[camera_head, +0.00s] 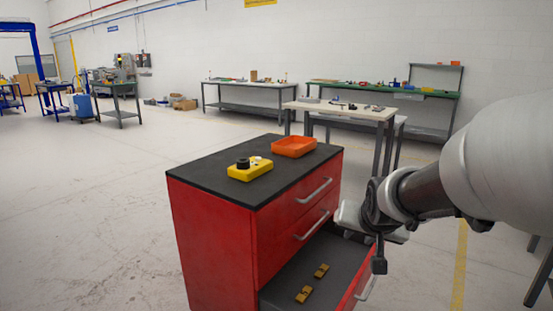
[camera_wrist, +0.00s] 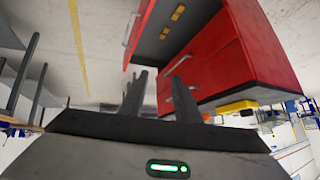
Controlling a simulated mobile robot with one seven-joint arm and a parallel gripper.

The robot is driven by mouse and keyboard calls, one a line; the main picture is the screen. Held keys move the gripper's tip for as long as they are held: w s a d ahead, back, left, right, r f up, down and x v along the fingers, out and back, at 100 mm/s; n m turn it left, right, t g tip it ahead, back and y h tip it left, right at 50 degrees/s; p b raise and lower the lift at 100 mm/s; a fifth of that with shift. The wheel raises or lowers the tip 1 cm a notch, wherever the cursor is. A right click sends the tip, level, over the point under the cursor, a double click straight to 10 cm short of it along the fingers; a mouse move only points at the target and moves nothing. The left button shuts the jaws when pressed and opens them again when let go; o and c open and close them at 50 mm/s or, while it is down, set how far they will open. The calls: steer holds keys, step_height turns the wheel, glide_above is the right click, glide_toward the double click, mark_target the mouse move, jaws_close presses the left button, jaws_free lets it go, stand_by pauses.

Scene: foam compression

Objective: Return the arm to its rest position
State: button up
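My gripper (camera_head: 350,217) is in the air by the right front of the red cabinet (camera_head: 215,235), beside its drawer handles. In the wrist view my gripper (camera_wrist: 160,92) shows two dark fingers standing apart with nothing between them, so it is open and empty. My arm reaches in from the right edge of the head view. The cabinet's lowest drawer (camera_head: 290,272) is pulled out, and two small brass-coloured pieces (camera_head: 321,271) lie inside it. In the head view the fingertips are hard to make out.
A yellow device (camera_head: 250,172) with a black knob and an orange tray (camera_head: 294,146) sit on the cabinet's black top. A pale-topped table (camera_head: 340,108) stands behind, with more benches (camera_head: 258,84) along the wall. The floor to the left is clear.

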steer(key=s+a+r+n+g, duration=0.1)
steer(key=s+a+r+n, duration=0.1)
steer(key=s, duration=1)
steer(key=s+a+r+n+g, duration=0.2)
steer(key=s+a, duration=0.1)
steer(key=s, duration=0.8)
step_height(320, 180, up, 25)
steer(key=s+p, duration=0.1)
steer(key=p, duration=2.4)
steer(key=shift+y+p, duration=0.35)
steer(key=shift+y, duration=0.05)
